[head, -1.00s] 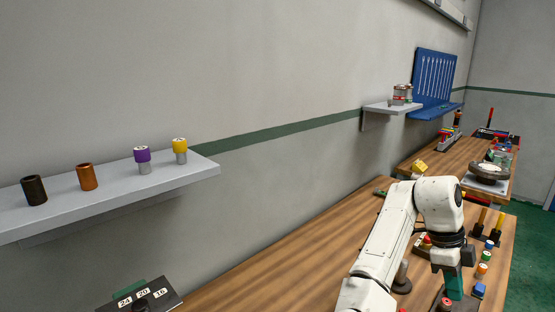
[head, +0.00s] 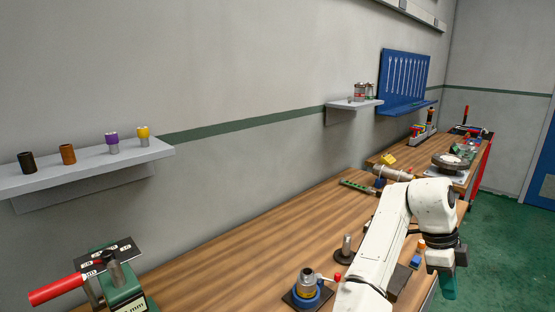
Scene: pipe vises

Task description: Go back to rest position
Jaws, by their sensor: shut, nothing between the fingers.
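My white arm (head: 390,240) reaches over the right part of the wooden bench in the head view. My gripper (head: 449,289) hangs from its dark wrist and points down beyond the bench's front edge, over the green floor.
A green vise (head: 122,290) with a red handle (head: 57,289) stands at lower left. A blue-ringed fitting (head: 307,288) sits on the bench (head: 235,255). A shelf (head: 80,172) holds several sockets. A turntable (head: 451,162) stands far right. Open floor (head: 500,235) lies right.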

